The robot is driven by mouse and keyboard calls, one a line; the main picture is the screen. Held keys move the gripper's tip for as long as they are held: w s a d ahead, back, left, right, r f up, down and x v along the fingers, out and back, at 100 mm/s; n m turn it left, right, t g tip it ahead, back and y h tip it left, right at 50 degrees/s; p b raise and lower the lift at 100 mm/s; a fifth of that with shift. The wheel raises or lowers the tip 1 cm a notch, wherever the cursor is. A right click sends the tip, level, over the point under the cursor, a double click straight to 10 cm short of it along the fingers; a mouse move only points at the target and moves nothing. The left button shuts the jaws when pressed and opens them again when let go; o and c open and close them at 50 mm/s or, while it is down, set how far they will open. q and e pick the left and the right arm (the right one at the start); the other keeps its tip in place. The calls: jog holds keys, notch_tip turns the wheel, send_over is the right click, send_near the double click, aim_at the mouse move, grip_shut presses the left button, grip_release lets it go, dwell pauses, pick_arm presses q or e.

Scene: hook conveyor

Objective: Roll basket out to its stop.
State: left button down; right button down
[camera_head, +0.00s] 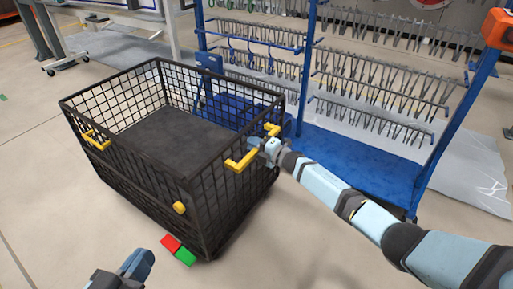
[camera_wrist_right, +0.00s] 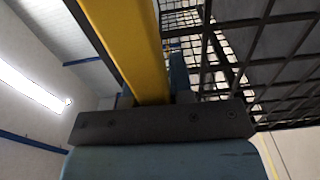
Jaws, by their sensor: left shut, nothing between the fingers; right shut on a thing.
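The basket (camera_head: 130,185) is a black wire-mesh cart with a dark floor inside, standing left of centre in the head view. It has a yellow handle (camera_head: 240,162) on its right side and another yellow handle (camera_head: 96,139) on its left side. A yellow knob (camera_head: 179,207) sits low on its front. My right gripper (camera_head: 265,148) is shut on the right yellow handle, and the handle (camera_wrist_right: 128,45) runs between the fingers in the right wrist view. My left gripper (camera_head: 138,266) is shut and empty, low in front of the basket and apart from it.
A red block (camera_head: 170,243) and a green block (camera_head: 185,256) show at the basket's front bottom edge. A blue rack (camera_head: 360,160) with rows of metal hooks stands close behind and right of the basket. Floor left and in front is clear.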

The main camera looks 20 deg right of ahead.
pick_arm(q)
jog(key=shift+s, duration=0.1)
pick_arm(e)
jog(key=shift+s+a+f, duration=0.15)
jog(key=shift+a, duration=0.2)
jog(key=c, duration=1)
grip_release()
pick_arm(q)
jog(key=shift+f, duration=0.2)
pick_arm(e)
jog(key=shift+d, duration=0.1)
jog(key=shift+d, duration=0.1)
pick_arm(q)
notch_tip(320, 180, up, 6)
jog(key=n+t+p, duration=0.1)
jog(key=t+p, duration=0.1)
jog(key=p, duration=0.2)
jog(key=shift+a+t+p, duration=0.15)
jog(key=shift+t+p, duration=0.15)
pick_arm(e)
jog(key=v, duration=1.3)
jog(key=shift+s+d, duration=0.2)
jog(key=shift+s, duration=0.05)
pick_arm(q)
jog(key=shift+s, duration=0.15)
pick_arm(e)
jog(key=shift+s, duration=0.1)
